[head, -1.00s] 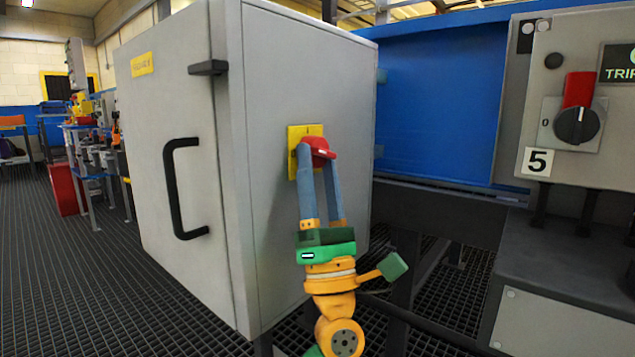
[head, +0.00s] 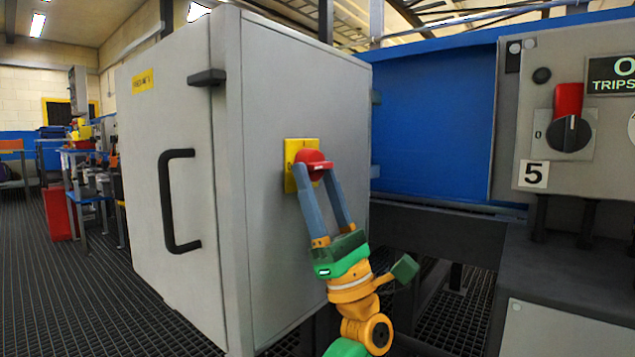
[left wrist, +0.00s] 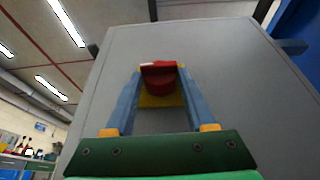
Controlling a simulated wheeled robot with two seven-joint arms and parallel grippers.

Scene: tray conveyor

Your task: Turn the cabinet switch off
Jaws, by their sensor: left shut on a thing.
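The grey cabinet (head: 265,110) stands in the middle of the head view. Its switch is a red knob (head: 312,160) on a yellow plate (head: 290,181) on the cabinet's side panel. My left gripper (head: 315,170) is shut on the red knob, one blue finger on each side, with its body below and to the right. In the left wrist view the red knob (left wrist: 159,77) sits between the two fingertips, with the yellow plate (left wrist: 160,100) behind it. The plate's markings are mostly hidden. My right gripper is not in view.
A black door handle (head: 168,200) sticks out of the cabinet front. At the right is a grey control panel (head: 590,110) marked 5, with its own red and black rotary switch (head: 569,130). A dark conveyor frame (head: 450,232) runs between them.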

